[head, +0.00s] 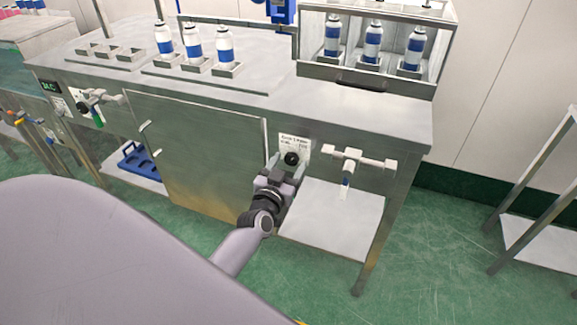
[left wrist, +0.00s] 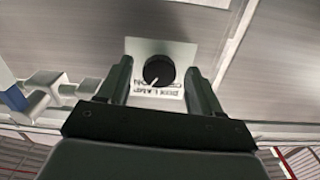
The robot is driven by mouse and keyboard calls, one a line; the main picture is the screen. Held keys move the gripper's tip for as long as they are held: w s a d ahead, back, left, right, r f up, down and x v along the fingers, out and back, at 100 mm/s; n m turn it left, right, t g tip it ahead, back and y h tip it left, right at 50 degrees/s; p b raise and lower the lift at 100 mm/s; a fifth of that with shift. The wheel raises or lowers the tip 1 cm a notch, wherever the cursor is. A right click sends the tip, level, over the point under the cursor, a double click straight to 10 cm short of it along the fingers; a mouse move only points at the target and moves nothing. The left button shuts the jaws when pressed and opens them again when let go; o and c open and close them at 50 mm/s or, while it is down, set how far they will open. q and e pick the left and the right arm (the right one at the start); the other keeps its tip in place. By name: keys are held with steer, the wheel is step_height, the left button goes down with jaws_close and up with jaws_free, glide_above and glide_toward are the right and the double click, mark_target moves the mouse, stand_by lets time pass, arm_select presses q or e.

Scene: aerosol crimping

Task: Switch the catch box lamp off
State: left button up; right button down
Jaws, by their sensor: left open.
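The lamp switch is a round black knob (head: 291,158) on a white label plate (head: 296,143) on the front of the steel bench. In the left wrist view the knob (left wrist: 158,70) shows a light pointer mark towards its lower left. Upside-down lettering near it includes "LAMP" and "ON". My left gripper (head: 285,170) is open just in front of the plate. In the left wrist view the fingers of the left gripper (left wrist: 160,72) stand on either side of the knob, with gaps. I cannot tell whether the fingertips touch the plate. My right gripper is not in view.
A valve-like fitting (head: 350,163) sticks out right of the knob. A steel door panel (head: 200,150) is on the left. A clear-fronted box (head: 366,80) with white-and-blue cans stands on the bench. More cans stand in holders.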

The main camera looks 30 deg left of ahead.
arm_select(q)
steer(key=shift+w, duration=0.15)
steer(key=shift+c, duration=0.3)
steer(key=c, duration=1)
